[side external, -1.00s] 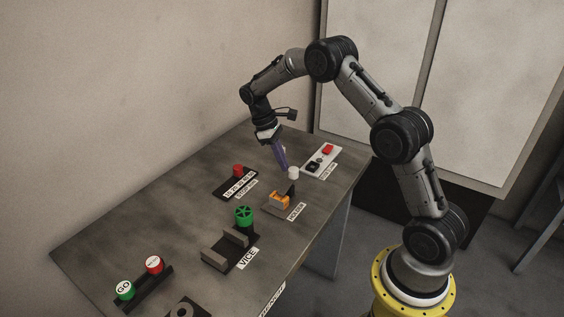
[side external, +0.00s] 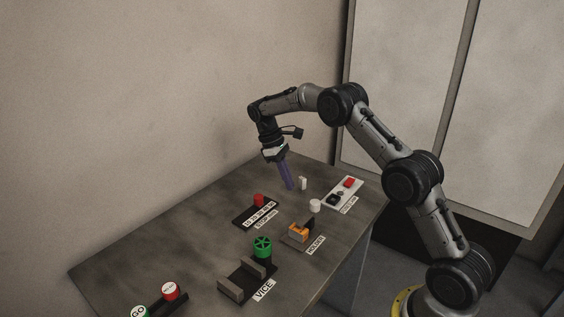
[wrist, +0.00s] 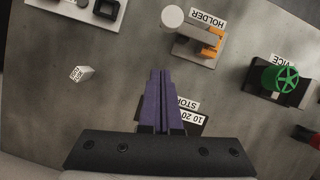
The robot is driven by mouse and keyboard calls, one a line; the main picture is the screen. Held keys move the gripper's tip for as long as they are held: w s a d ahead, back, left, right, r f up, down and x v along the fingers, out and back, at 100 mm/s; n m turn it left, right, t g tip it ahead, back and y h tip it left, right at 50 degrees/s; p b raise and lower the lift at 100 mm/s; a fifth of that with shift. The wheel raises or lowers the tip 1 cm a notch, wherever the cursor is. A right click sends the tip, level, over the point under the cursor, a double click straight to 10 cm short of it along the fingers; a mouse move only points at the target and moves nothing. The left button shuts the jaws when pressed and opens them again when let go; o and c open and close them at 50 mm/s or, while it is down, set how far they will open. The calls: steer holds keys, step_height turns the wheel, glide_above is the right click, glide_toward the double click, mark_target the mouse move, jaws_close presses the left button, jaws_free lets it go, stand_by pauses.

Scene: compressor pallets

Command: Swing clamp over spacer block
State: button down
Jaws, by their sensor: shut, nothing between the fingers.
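My gripper (side external: 290,188) has purple fingers, closed together and empty, pointing down over the far part of the table. In the wrist view its fingertips (wrist: 160,74) are side by side above bare table. An orange clamp-like piece (side external: 298,232) sits on the holder, nearer the camera than my gripper; it also shows in the wrist view (wrist: 213,43). A small white block with red marking (wrist: 81,74) is on the table, left of my fingers in the wrist view; it is just right of the fingertips in the side view (side external: 303,183). I cannot tell which piece is the spacer block.
A white cylinder (side external: 315,205) stands by the holder. A white plate with a red button (side external: 349,182) lies at the right edge. A red knob (side external: 258,200) is on the dark stop plate. The vice has a green handwheel (side external: 262,247). Bare table (side external: 170,245) lies left.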

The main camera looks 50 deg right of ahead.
steer(key=v, duration=0.6)
steer(key=shift+w+r, duration=0.2)
steer(key=shift+r, duration=0.2)
